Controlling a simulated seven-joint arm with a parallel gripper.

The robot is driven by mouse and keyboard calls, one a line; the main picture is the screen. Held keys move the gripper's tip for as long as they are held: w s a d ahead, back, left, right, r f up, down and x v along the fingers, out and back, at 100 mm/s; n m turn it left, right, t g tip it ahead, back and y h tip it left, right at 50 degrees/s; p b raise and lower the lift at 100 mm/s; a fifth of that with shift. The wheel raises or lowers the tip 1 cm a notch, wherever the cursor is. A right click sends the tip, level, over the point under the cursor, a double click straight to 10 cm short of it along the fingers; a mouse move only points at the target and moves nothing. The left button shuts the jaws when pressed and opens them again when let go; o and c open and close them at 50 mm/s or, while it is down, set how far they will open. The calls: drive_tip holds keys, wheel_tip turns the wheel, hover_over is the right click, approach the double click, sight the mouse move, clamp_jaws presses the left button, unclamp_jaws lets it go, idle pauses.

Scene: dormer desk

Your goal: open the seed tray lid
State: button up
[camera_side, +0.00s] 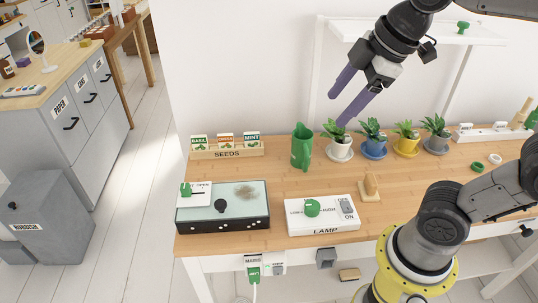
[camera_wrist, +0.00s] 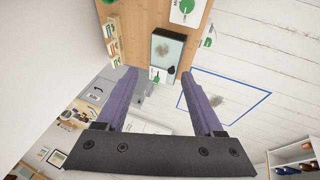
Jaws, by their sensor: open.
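The seed tray (camera_side: 240,225) is a low dark box at the front left of the wooden desk. Its pale, see-through lid (camera_side: 258,206) lies flat on top, with a brown patch showing through. A black knob (camera_side: 220,205) stands on the lid, and it also shows in the wrist view (camera_wrist: 171,70). A white vent card (camera_side: 200,188) with a green piece covers the tray's back left corner. My gripper (camera_side: 338,110) has two purple fingers, spread apart and empty. It hangs high above the desk, right of the tray; the tray lies ahead of the fingers in the wrist view.
A white lamp box (camera_side: 335,224) with a green knob stands just right of the tray. Behind are a seed packet rack (camera_side: 228,150), a green jug (camera_side: 302,147) and several potted plants (camera_side: 407,146).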

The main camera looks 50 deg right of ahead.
drive_tip(key=s+d+f+m, duration=0.1)
drive_tip(key=s+f+m, duration=0.6)
drive_tip(key=m, duration=0.1)
drive_tip(key=w+r+m, duration=0.3)
drive_tip(key=w+r, duration=0.3)
drive_tip(key=n+g, duration=0.1)
drive_tip(key=g, duration=0.4)
hover_over(220, 203)
wheel_tip(220, 203, down, 13)
wheel_tip(220, 203, down, 13)
drive_tip(key=shift+f, duration=0.2)
